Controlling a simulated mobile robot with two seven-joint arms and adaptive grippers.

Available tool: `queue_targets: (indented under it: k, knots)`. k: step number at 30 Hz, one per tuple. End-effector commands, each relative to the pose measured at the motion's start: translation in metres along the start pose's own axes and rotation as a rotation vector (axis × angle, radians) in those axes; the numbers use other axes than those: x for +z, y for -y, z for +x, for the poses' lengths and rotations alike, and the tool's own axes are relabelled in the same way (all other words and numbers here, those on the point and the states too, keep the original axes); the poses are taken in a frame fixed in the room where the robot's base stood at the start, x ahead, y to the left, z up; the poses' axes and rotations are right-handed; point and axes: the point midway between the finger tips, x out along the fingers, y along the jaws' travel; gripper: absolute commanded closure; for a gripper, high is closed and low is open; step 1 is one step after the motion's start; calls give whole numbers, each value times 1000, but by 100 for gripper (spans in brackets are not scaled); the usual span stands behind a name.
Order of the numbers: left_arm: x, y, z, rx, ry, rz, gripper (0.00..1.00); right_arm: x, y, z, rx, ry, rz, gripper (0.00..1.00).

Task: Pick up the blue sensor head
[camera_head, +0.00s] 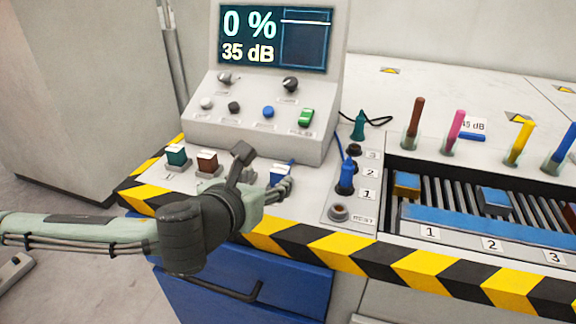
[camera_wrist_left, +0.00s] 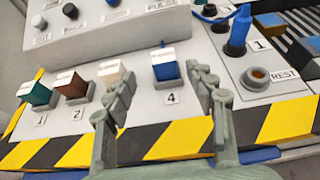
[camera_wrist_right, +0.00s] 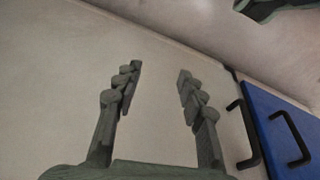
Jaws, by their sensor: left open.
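The blue sensor head (camera_head: 279,175), a blue block with a white top, stands in a holder on the bench. In the left wrist view the blue sensor head (camera_wrist_left: 166,68) stands upright behind the label 4. My left gripper (camera_head: 280,190) is open and close to it, partly covering it in the head view. In the left wrist view my left gripper (camera_wrist_left: 158,82) has its fingers spread, with the head in the gap between them, nearer the right finger. I cannot tell whether they touch. My right gripper (camera_wrist_right: 158,72) is open and empty before a plain pale surface.
Teal (camera_head: 176,155), brown (camera_head: 207,162) and white (camera_wrist_left: 112,72) heads stand left of it. A blue plug (camera_head: 346,178) with a cable and the REST socket (camera_head: 338,212) are to its right. The console (camera_head: 262,120) rises behind; its screen reads 0 % and 35 dB.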

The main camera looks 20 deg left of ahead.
Motion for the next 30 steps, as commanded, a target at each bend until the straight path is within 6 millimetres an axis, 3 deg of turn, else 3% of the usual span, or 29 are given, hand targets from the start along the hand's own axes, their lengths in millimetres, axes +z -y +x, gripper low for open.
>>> queue_targets:
  k: [2,10,21,30]
  knots:
    - [-4,1,7,-1,0,1,45,9,-2,-4,6,17,-4,60]
    - [-2,1,26,0,1,-1,45,-4,-6,-31,21,4,-7,60]
    - [-4,6,73,1,0,0,45,-5,-6,-33,21,2,-7,60]
    - [-5,6,76,0,-1,0,46,-6,-6,-34,21,2,-6,60]
